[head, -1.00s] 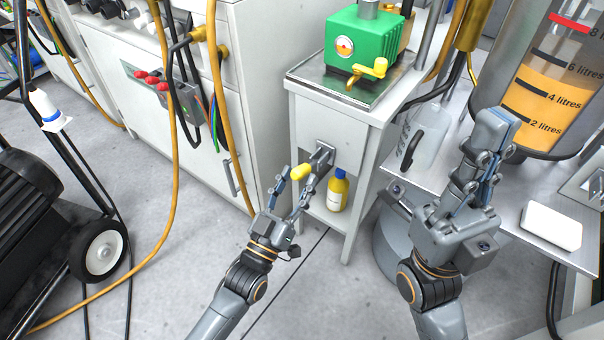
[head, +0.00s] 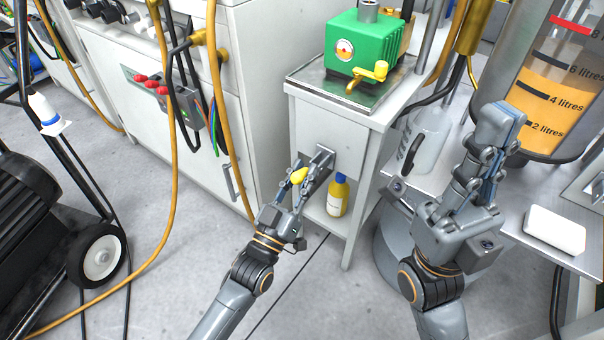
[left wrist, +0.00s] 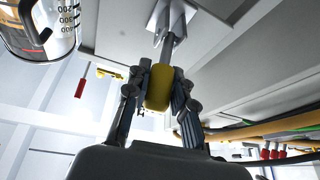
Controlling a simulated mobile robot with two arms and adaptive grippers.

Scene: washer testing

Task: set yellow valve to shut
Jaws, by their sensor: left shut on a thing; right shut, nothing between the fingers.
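The yellow valve handle (head: 299,176) sits at the end of a metal stem on the front of the grey cabinet stand. My left gripper (head: 297,180) is shut on this handle, with one finger on each side. In the left wrist view the yellow handle (left wrist: 158,88) lies between the two fingers of my left gripper (left wrist: 160,80), and its stem runs up to a metal bracket (left wrist: 172,18). My right gripper (head: 502,125) is shut and empty, raised in front of the measuring tank.
A green box (head: 362,42) with a yellow tap (head: 370,75) stands on the stand's tray top. A yellow bottle (head: 338,195) is on the lower shelf, close to my left gripper. An orange hose (head: 172,150) hangs at the left. A white block (head: 554,230) lies on the right-hand bench.

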